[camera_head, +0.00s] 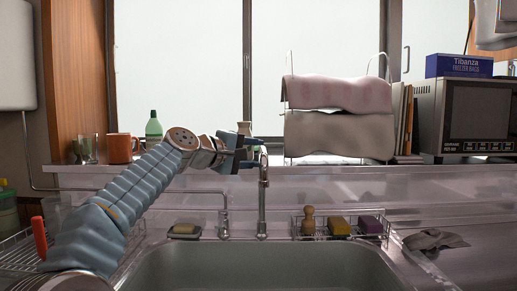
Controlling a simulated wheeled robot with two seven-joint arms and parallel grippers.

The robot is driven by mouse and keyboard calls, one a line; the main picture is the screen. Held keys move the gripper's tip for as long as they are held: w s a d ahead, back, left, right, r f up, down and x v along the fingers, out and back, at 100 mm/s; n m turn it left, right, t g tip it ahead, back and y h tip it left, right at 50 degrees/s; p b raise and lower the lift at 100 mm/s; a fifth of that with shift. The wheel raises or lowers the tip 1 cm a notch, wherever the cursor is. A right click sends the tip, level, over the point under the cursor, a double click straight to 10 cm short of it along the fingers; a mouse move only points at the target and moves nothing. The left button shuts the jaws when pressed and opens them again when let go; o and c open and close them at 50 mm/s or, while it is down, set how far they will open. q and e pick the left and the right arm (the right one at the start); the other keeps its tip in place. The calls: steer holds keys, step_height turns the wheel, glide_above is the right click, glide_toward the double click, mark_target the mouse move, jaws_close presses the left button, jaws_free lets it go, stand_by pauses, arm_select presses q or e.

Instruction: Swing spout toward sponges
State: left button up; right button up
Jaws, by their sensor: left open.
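The metal spout (263,200) stands upright behind the sink, near the middle of the head view. My left gripper (255,152) is open at the top of the spout, reaching in from the left. Its fingers overlap the spout top in the picture; I cannot tell whether they touch it. A yellow-brown sponge (339,226) and a purple sponge (370,225) sit in a wire rack to the right of the spout. My right gripper is not in view.
The sink basin (260,270) is open in front. A wooden-handled brush (308,222) stands in the rack (322,239). A soap dish (185,231) lies left of the tap. A grey cloth (434,240) lies at right. A cup (121,148) and green bottle (153,126) stand on the ledge.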

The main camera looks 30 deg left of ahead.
arm_select(q)
steer(key=shift+x, duration=1.35)
jaws_close()
